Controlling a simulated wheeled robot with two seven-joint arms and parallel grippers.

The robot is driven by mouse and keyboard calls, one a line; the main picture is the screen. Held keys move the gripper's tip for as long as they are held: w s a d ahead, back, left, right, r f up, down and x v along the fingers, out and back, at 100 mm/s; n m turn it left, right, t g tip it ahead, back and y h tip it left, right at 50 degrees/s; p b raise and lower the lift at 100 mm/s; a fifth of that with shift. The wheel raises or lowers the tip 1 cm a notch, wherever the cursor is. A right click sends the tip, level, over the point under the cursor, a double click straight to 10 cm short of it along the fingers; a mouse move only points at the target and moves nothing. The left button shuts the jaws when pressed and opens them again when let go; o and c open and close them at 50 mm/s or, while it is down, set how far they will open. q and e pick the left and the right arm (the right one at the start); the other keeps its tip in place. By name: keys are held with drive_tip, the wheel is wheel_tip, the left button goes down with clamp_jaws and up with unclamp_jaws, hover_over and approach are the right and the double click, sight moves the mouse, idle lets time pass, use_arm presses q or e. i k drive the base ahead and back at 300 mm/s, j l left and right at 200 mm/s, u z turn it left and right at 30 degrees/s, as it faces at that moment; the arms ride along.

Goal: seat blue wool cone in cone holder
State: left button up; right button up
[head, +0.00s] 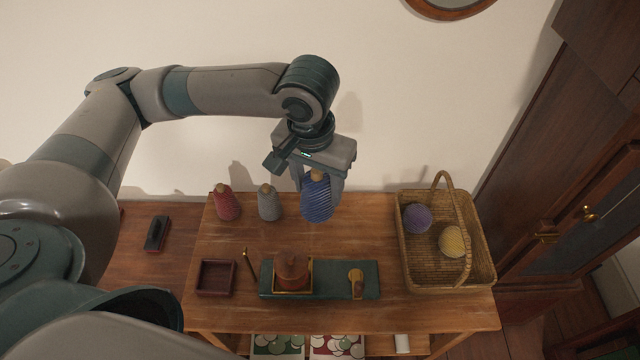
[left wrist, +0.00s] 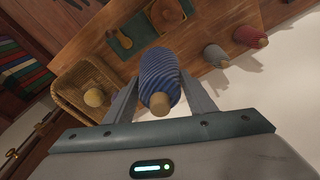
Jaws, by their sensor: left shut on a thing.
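The blue wool cone (head: 317,201) has a tan tip and spiral ridges. My left gripper (head: 319,184) is shut on it from above, and the cone is upright behind the teal board. In the left wrist view the blue cone (left wrist: 160,72) sits between the two fingers (left wrist: 158,98). I cannot tell whether its base is clear of the table. The likely cone holder is the teal board (head: 330,289) with a square brass-coloured frame; a round reddish-brown piece (head: 292,270) fills the frame. A brass piece (head: 357,284) is on the board's right part. My right gripper is not in view.
A red cone (head: 227,203) and a grey cone (head: 269,204) stand left of the blue one. A wicker basket (head: 481,281) with purple and yellow balls stands at right. A small dark red tray (head: 215,278) is at front left. Bare wood lies between board and basket.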

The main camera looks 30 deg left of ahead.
sight(228, 289)
drive_tip(key=j+u, duration=0.1)
drive_tip(key=u, duration=0.3)
drive_tip(key=j+u, duration=0.1)
drive_tip(key=u, duration=0.3)
drive_tip(key=j+u, duration=0.15)
drive_tip(key=u, duration=0.3)
